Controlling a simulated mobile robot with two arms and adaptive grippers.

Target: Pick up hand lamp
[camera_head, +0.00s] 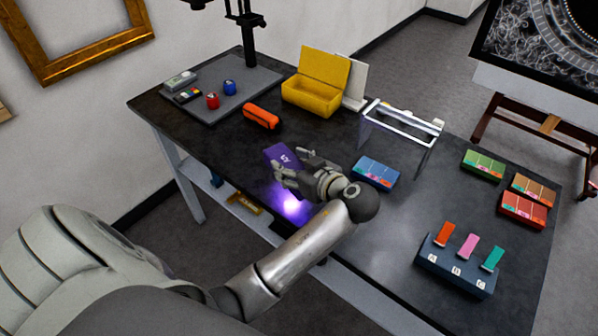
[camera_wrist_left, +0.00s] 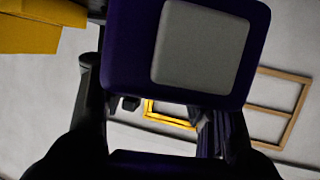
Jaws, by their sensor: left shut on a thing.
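My left gripper (camera_head: 287,169) is shut on the lamp. In the left wrist view the lamp (camera_wrist_left: 252,50) fills the upper middle, with a grey panel on its face, between my dark fingers (camera_wrist_left: 160,115). Whether the lamp still touches the table is unclear. My right gripper is not in view.
On the table (camera_head: 225,155) are an orange case (camera_head: 261,117), an open yellow box (camera_head: 311,92), a metal stand (camera_head: 401,119), a blue box (camera_head: 375,173) and a slotted block with coloured tabs (camera_head: 457,269). Several coloured boxes lie at the right. A picture easel (camera_head: 545,127) stands behind.

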